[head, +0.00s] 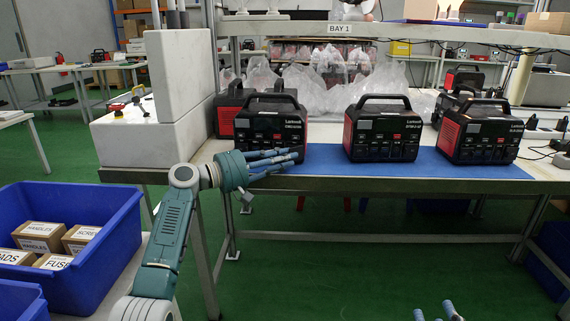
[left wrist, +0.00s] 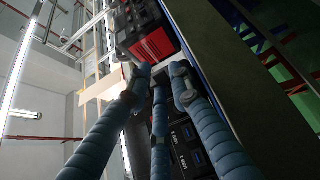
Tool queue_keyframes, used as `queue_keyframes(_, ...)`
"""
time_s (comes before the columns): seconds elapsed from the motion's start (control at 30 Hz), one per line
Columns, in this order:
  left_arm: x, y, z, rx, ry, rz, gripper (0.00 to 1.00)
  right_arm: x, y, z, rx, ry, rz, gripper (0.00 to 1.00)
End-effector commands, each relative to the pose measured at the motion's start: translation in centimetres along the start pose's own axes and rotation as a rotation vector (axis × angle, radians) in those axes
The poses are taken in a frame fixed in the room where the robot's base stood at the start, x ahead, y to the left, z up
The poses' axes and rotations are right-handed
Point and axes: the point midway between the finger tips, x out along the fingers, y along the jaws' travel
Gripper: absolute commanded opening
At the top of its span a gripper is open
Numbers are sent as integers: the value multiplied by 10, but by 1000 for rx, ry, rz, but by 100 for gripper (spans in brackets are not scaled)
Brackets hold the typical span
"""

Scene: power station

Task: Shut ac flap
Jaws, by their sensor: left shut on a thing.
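A red and black power station (head: 270,125) with a top handle stands at the left end of the blue mat (head: 440,166). My left gripper (head: 280,160) reaches in from the left, its blue fingers against the lower front of this power station and closed on part of it. In the left wrist view the fingers (left wrist: 158,78) meet at the dark front panel, where sockets (left wrist: 190,145) show. The AC flap cannot be made out clearly; the fingers cover that area. My right gripper (head: 435,312) shows only its spread fingertips at the bottom edge, apart and empty.
Two more power stations (head: 384,132) (head: 480,134) stand to the right on the mat. A blue bin (head: 120,232) with boxes is at the lower left. The green floor before the bench is clear.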

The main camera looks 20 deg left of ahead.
Motion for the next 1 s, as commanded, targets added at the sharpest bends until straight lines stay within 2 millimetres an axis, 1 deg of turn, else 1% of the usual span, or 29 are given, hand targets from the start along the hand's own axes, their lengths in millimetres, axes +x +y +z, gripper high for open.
queue_keyframes(0.1,0,-2,0,4,-15,-3,0,1,-2,-15,2,71,-4,35)
queue_keyframes(0.3,0,-2,-1,5,-26,-4,0,0,-4,-30,3,133,-7,35)
queue_keyframes(0.47,0,-2,-1,5,-29,-4,0,0,-4,-33,3,146,-8,35)
queue_keyframes(0.73,0,-2,-1,5,-29,-5,0,0,-4,-33,3,146,-8,35)
queue_keyframes(0.77,0,-2,-1,5,-29,-5,23,0,-4,-33,3,146,-8,35)
queue_keyframes(0.8,0,-2,-1,5,-29,-4,30,0,-4,-33,3,146,-8,35)
queue_keyframes(0.83,0,-2,-1,5,-28,-4,33,0,-4,-33,3,146,-8,35)
queue_keyframes(1.0,0,-1,-1,2,-28,-3,33,0,-4,-33,3,146,-8,35)
